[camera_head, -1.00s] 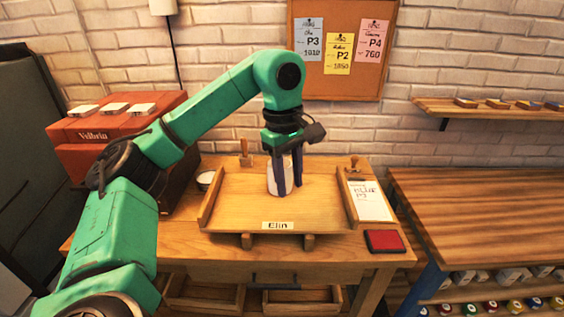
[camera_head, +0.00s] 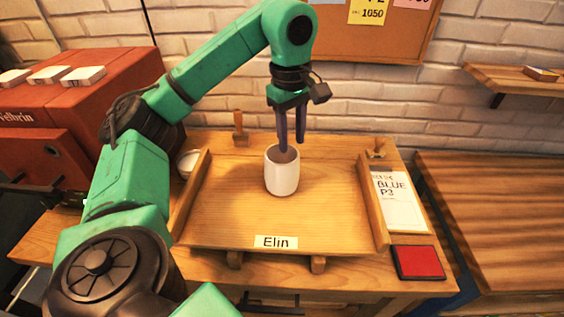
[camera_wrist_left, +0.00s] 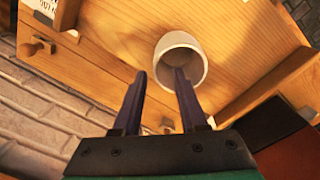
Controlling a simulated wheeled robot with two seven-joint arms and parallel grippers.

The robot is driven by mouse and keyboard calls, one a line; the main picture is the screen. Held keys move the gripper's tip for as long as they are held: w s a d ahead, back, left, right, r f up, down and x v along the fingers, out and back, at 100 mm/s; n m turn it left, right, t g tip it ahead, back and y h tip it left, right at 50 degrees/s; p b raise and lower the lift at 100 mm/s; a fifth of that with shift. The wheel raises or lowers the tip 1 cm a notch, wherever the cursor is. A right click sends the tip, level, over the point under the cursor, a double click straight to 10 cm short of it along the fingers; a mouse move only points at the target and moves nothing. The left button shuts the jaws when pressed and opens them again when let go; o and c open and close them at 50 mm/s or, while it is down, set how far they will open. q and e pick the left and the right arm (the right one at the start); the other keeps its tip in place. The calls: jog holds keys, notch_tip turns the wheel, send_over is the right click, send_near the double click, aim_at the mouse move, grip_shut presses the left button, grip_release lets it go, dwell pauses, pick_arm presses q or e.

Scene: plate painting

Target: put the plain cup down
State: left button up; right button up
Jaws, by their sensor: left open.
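A plain white cup (camera_head: 282,172) stands upright on the wooden tray (camera_head: 225,215) labelled "Elin" in the head view. Its open mouth faces up, and it also shows in the left wrist view (camera_wrist_left: 197,52). My left gripper (camera_head: 291,148) is open at the cup's far rim, with its dark fingers pointing down. In the left wrist view the two fingers (camera_wrist_left: 160,75) are spread and hold nothing. One fingertip overlaps the cup's mouth in that view; I cannot tell whether it touches the rim. My right gripper is not in view.
A clipboard (camera_head: 398,205) reading "BLUE P3" and a red pad (camera_head: 418,262) lie right of the tray. A wooden-handled tool (camera_head: 239,130) and a small white bowl (camera_head: 189,162) are at the back left. The tray around the cup is clear.

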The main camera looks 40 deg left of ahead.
pick_arm(q)
jog(key=f, duration=0.2)
jog(key=f+p, duration=0.1)
jog(key=f, duration=0.1)
jog(key=f+p, duration=0.1)
jog(key=f, duration=0.2)
jog(key=shift+w, duration=0.4)
jog(key=shift+f, duration=0.45)
jog(key=shift+w+f, duration=0.1)
jog(key=shift+w, duration=0.05)
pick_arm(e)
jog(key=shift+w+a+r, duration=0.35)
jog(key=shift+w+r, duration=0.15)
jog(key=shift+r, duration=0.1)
pick_arm(q)
grip_shut()
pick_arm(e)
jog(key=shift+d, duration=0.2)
